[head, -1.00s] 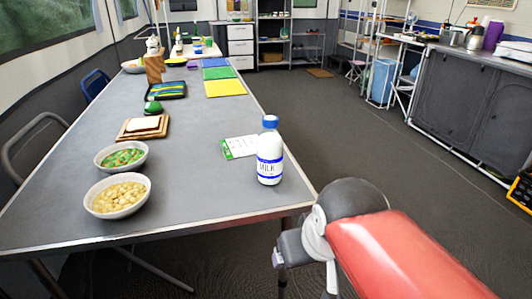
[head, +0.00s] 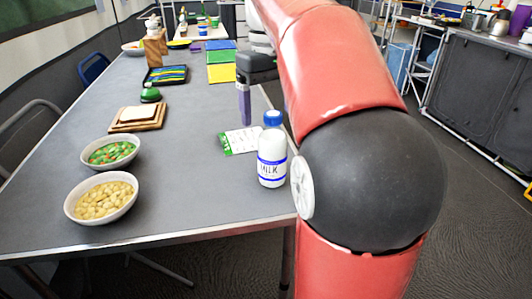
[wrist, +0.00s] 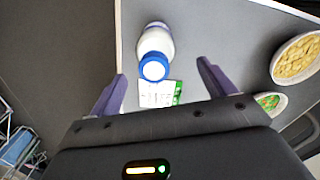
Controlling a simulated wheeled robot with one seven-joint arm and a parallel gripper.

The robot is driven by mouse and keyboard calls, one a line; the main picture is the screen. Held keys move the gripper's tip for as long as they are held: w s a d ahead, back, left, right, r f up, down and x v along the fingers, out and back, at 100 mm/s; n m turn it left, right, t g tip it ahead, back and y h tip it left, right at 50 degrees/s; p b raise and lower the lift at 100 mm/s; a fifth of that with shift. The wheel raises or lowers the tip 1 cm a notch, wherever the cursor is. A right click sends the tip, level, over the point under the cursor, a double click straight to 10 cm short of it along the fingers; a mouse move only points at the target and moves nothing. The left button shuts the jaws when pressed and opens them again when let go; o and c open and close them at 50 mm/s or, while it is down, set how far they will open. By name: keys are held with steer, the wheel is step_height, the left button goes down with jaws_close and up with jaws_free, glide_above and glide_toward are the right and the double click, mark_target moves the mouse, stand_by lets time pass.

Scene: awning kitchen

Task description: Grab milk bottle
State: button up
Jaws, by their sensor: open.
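The milk bottle (head: 271,158) is white with a blue cap and blue bands. It stands upright near the right edge of the grey table (head: 195,190). My gripper (head: 243,105) is over the table, behind and above the bottle in the head view, and is partly hidden by my arm. In the wrist view the bottle (wrist: 155,48) is seen from above, cap towards me, ahead of my open gripper (wrist: 160,82). The fingers are empty and spread wider than the bottle, which appears apart from them.
A white and green card (head: 240,141) lies beside the bottle. Two bowls, one with chickpeas (head: 100,198) and one with vegetables (head: 110,152), stand at the left with a bread board (head: 137,119).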

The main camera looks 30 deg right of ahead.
mark_target(273, 131)
steer(key=f, duration=0.4)
steer(key=f+b, duration=0.1)
steer(key=shift+s+d+f, duration=0.3)
steer(key=shift+f, duration=0.1)
jaws_close()
